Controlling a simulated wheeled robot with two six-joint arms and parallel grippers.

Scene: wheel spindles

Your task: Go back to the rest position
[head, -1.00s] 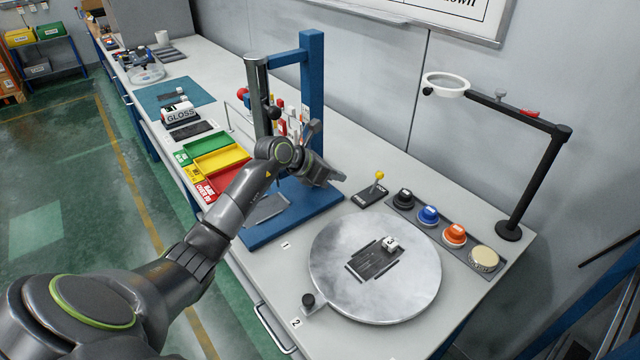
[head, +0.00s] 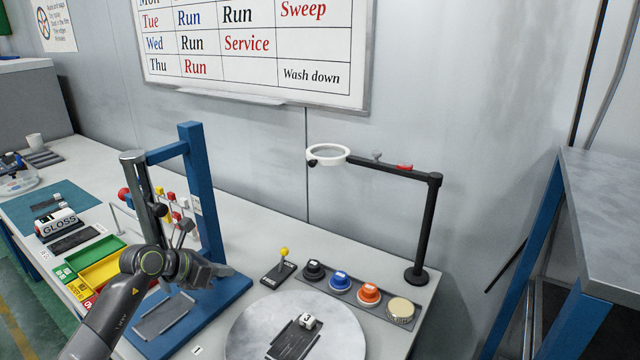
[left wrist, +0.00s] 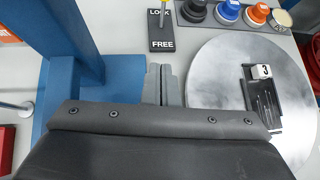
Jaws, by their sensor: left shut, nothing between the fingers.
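My left gripper (head: 216,270) is in front of the blue press-like stand (head: 205,200), above its base. In the left wrist view its two grey fingers (left wrist: 160,85) are together with nothing between them. Below it are the edge of the blue base and the bench top. To its right is the round grey turntable (head: 255,325) with a dark plate and a small white block marked 3 (head: 308,321). My right gripper is in neither view.
A yellow-knobbed lever (head: 284,254) stands behind the turntable, beside a row of coloured knobs (head: 340,281). A ring lamp on a black post (head: 429,230) rises at the bench's right. Green and yellow trays (head: 100,270) lie left. A grey-topped table (head: 610,210) stands far right.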

